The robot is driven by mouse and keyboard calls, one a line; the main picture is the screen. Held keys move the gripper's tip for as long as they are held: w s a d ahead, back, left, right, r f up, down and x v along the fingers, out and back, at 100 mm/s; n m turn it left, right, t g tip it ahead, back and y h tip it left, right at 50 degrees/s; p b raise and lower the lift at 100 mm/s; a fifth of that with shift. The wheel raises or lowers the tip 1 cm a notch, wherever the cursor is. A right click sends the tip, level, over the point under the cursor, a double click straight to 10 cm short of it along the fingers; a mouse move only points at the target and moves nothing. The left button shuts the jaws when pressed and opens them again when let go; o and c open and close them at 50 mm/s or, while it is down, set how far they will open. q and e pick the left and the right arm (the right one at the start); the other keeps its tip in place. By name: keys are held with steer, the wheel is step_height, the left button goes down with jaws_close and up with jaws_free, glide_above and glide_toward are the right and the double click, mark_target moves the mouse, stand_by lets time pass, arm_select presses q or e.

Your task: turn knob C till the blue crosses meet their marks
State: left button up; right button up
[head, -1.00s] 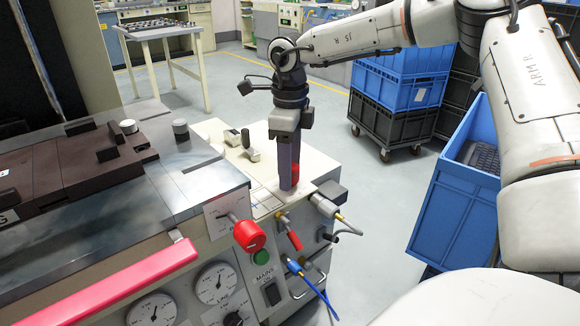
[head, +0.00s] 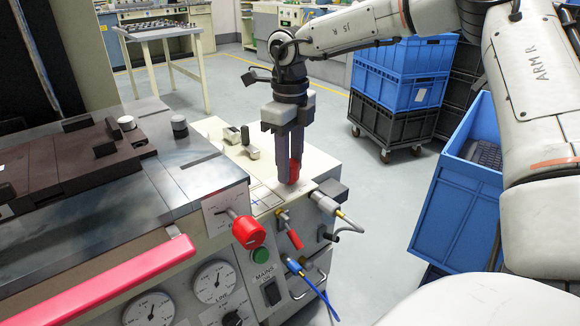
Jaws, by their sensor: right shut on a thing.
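My right gripper (head: 290,180) points straight down over the cream top panel of the machine. It is shut on a red knob (head: 295,170), which shows partly behind and between its fingers. I take this for knob C; no letter is readable on it. Beside the gripper, to the left, a white plate (head: 268,199) on the panel carries small blue cross lines. They are too small to tell whether they meet their marks, and part may be hidden by the fingers. My left gripper is out of view.
A big red knob (head: 248,232), a green button (head: 261,256) and dials (head: 215,283) are on the machine's front. Small levers (head: 243,140) stand behind the gripper to the left. A blue crate (head: 455,200) is at right. The grey floor between is clear.

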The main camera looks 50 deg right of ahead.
steer(key=shift+m, duration=0.5)
steer(key=shift+m+b, duration=0.45)
steer(key=shift+m, duration=0.55)
steer(key=m, duration=0.2)
steer(key=shift+m+b, duration=0.3)
steer(key=shift+b, duration=0.05)
steer(key=m, duration=0.3)
steer(key=shift+b, duration=0.35)
steer(key=shift+m, duration=0.8)
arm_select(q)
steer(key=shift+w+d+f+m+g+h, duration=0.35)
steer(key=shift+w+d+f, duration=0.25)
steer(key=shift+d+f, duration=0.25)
arm_select(e)
steer(key=shift+m, duration=0.6)
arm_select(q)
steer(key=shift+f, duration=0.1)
arm_select(e)
steer(key=o, duration=1)
